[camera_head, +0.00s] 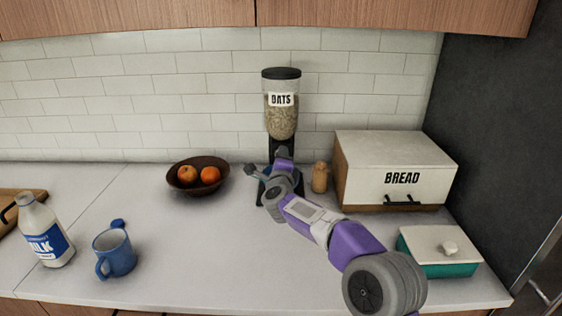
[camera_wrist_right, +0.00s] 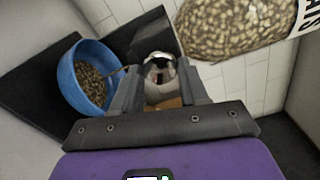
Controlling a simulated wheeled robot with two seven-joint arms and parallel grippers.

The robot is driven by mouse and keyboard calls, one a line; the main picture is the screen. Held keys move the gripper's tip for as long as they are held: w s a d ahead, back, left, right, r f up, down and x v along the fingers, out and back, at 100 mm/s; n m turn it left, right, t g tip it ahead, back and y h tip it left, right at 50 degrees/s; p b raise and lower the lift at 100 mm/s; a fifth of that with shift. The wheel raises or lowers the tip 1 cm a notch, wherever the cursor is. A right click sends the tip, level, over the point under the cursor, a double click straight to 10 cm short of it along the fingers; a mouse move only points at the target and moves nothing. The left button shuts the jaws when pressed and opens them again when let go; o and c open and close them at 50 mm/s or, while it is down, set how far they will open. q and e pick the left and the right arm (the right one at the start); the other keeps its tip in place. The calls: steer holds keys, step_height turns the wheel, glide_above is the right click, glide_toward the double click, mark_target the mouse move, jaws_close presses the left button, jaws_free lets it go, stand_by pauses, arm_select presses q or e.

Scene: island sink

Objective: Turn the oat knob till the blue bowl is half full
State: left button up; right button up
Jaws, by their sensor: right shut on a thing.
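The oat dispenser (camera_head: 281,118) stands against the tiled wall, its clear hopper holding oats below a black lid. My right gripper (camera_head: 284,160) reaches its front, hiding the knob in the head view. In the right wrist view the gripper (camera_wrist_right: 160,88) is shut on the shiny silver oat knob (camera_wrist_right: 159,68). The blue bowl (camera_wrist_right: 68,73) sits on the black base (camera_wrist_right: 28,82), left of the gripper in that view, with oats (camera_wrist_right: 91,84) in its lower part. The exact level is hard to tell. In the head view my arm mostly hides the bowl. My left gripper is not in view.
A wooden bowl of fruit (camera_head: 184,187) stands left of the dispenser. A small wooden shaker (camera_head: 320,178) and the bread box (camera_head: 398,160) are close on the right. A teal dish (camera_head: 450,268), blue mug (camera_head: 116,255) and milk bottle (camera_head: 44,235) stand nearer. The middle counter is clear.

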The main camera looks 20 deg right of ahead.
steer(key=shift+m, duration=0.3)
stand_by(0.4)
steer(key=o, duration=1.1)
steer(key=shift+c, duration=0.2)
steer(key=v, duration=0.7)
steer(key=shift+s, duration=0.3)
steer(key=shift+a, duration=0.1)
